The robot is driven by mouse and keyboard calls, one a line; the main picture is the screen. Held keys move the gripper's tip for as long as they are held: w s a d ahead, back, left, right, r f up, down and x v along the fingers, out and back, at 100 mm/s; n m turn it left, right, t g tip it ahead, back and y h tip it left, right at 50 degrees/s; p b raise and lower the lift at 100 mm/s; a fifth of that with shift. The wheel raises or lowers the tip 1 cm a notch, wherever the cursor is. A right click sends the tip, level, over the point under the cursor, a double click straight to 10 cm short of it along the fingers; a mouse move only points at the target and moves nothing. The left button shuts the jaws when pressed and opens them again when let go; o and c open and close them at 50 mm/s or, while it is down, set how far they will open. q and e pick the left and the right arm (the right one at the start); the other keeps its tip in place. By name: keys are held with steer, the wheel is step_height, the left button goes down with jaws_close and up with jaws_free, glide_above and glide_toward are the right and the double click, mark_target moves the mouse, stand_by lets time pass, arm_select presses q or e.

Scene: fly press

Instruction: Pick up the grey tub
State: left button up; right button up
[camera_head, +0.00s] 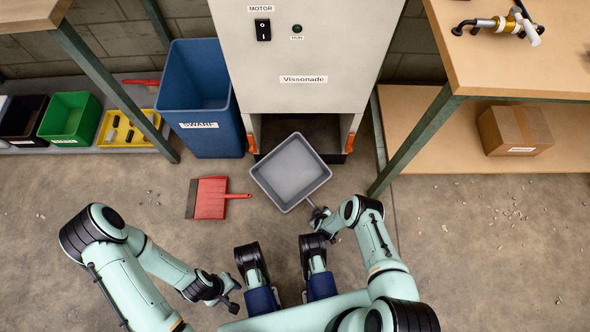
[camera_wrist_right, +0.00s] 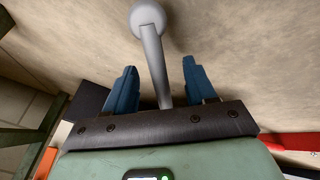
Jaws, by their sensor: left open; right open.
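The grey tub (camera_head: 290,172) is a shallow open tray, apparently empty, sitting skewed in front of the grey machine. My right gripper (camera_head: 318,214) is low by the tub's near right corner; whether it touches the tub is too small to tell. In the right wrist view my right gripper (camera_wrist_right: 159,68) is open, its blue fingers spread. A grey rod with a round end (camera_wrist_right: 148,16) shows between the fingers; I cannot tell what it belongs to. My left gripper (camera_head: 236,296) is open and empty, over the floor at lower left, away from the tub.
The grey machine (camera_head: 308,55) stands behind the tub. A blue bin (camera_head: 205,125) is left of it. A red dustpan (camera_head: 208,199) lies left of the tub. A wooden bench (camera_head: 500,50) with a lower shelf holding a cardboard box (camera_head: 515,130) is right. Floor at right is mostly free.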

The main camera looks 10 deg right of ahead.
jaws_close()
steer(key=shift+w, duration=0.1)
stand_by(0.3)
